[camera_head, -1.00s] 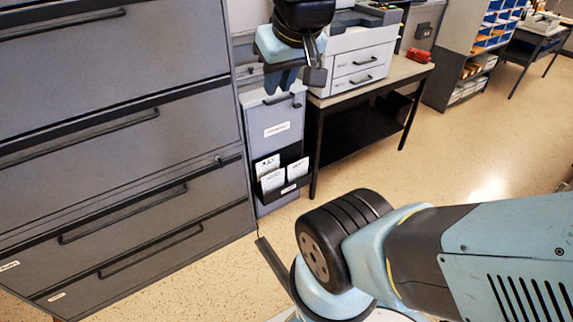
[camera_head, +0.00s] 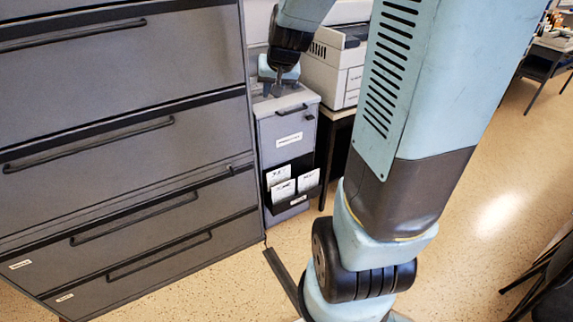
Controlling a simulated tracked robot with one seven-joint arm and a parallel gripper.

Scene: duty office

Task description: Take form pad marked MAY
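Three white form pads stand in a black holder (camera_head: 305,192) on the front of a narrow grey cabinet (camera_head: 289,130). One is at the back left (camera_head: 279,174), one at the front left (camera_head: 283,190) and one at the right (camera_head: 308,181). Each has dark lettering on it, too small to tell which reads MAY. My gripper (camera_head: 279,88) hangs pointing down over the cabinet's top, above the holder and apart from the pads. I see nothing in it. Its fingers are small and partly merged with the wrist, so I cannot tell how far apart they are.
A large grey drawer cabinet (camera_head: 120,120) fills the left side, close beside the narrow cabinet. A printer (camera_head: 335,70) stands on a table behind my arm. My own arm covers the middle right. Speckled floor (camera_head: 480,230) is clear at the right; a dark chair edge shows at lower right.

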